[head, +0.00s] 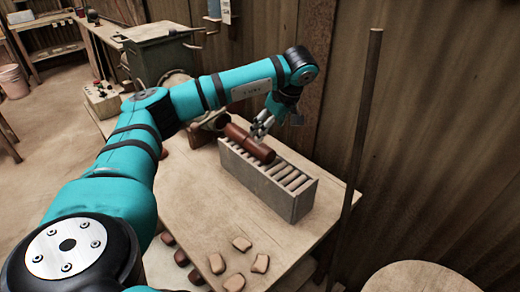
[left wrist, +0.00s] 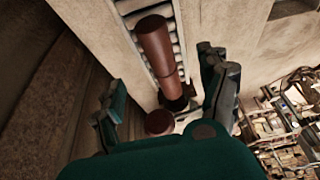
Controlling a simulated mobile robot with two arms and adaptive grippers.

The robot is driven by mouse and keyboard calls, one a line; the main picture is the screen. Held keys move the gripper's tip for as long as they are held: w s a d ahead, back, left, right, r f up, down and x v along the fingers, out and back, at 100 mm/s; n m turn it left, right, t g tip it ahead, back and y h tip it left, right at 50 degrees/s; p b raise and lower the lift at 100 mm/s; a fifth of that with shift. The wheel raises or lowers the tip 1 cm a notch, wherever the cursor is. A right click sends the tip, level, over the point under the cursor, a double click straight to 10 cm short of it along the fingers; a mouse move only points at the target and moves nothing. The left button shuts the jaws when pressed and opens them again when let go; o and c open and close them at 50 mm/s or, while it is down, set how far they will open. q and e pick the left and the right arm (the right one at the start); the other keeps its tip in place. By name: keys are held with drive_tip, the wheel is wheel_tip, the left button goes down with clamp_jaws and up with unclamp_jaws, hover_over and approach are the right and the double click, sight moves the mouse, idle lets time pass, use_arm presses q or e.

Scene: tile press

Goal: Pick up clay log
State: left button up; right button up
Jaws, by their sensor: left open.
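The clay log (head: 248,144) is a reddish-brown cylinder lying along the top of a grey slotted box (head: 300,203) on the wooden table. It also shows in the left wrist view (left wrist: 157,46), running down from the top middle, with a dark band near its lower end. My left gripper (head: 261,129) is just above the log in the head view. In the left wrist view its fingers (left wrist: 163,80) are spread apart on either side of the log, open and empty. Whether a finger touches the log I cannot tell. My right gripper is not in view.
A green-grey machine (head: 160,58) stands behind the box. Several small clay pieces (head: 241,244) lie at the table's front. A tall pole (head: 360,120) stands to the right. A round wooden top (head: 425,277) is at the lower right. The table (head: 195,190) is bare left of the box.

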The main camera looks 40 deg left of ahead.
sight(261, 145)
use_arm(q)
drive_tip(key=x, duration=0.5)
drive_tip(key=shift+w+d, duration=0.15)
drive_tip(key=shift+a+f, duration=0.2)
drive_tip(key=shift+f, duration=0.2)
drive_tip(key=p+x, duration=0.1)
drive_tip(key=x, duration=0.3)
drive_tip(key=shift+a+f, duration=0.15)
drive_tip(key=shift+f, duration=0.05)
drive_tip(key=shift+a+f, duration=0.15)
drive_tip(key=shift+f, duration=0.15)
drive_tip(key=shift+c, duration=0.3)
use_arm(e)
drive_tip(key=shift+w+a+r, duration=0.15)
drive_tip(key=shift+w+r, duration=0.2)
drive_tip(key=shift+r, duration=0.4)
use_arm(q)
drive_tip(key=shift+w+r, duration=0.1)
clamp_jaws()
